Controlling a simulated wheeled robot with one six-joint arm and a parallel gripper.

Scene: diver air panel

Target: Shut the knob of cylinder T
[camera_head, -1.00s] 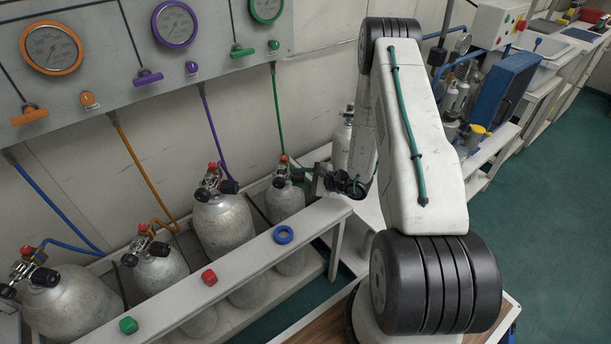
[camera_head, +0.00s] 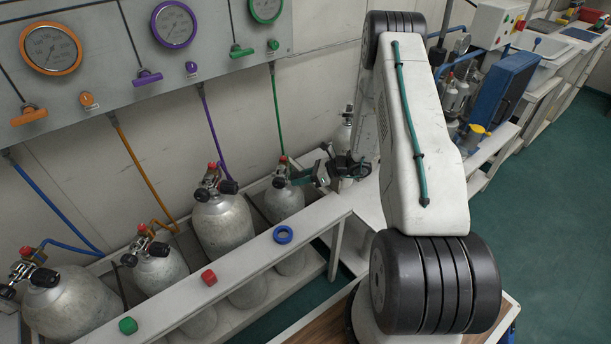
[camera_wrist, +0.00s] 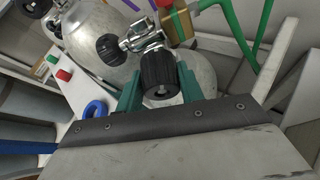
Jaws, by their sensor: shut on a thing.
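A grey cylinder (camera_head: 284,203) with the green hose stands at the right end of the front row, below the panel. Its black knob (camera_wrist: 158,74) is in the middle of the wrist view, on a metal valve (camera_wrist: 143,36). My gripper (camera_wrist: 159,85) has its two teal fingers on either side of this knob and is shut on it. In the head view my gripper (camera_head: 297,178) reaches the valve from the right, and the knob is largely hidden there. I cannot read a letter T on any cylinder.
Several other cylinders (camera_head: 222,226) stand to the left behind a white rail (camera_head: 245,262). A blue ring (camera_head: 284,234), a red cap (camera_head: 209,277) and a green cap (camera_head: 128,325) lie on the rail. Another cylinder (camera_head: 342,136) stands behind my arm. The green hose (camera_wrist: 219,32) runs close by.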

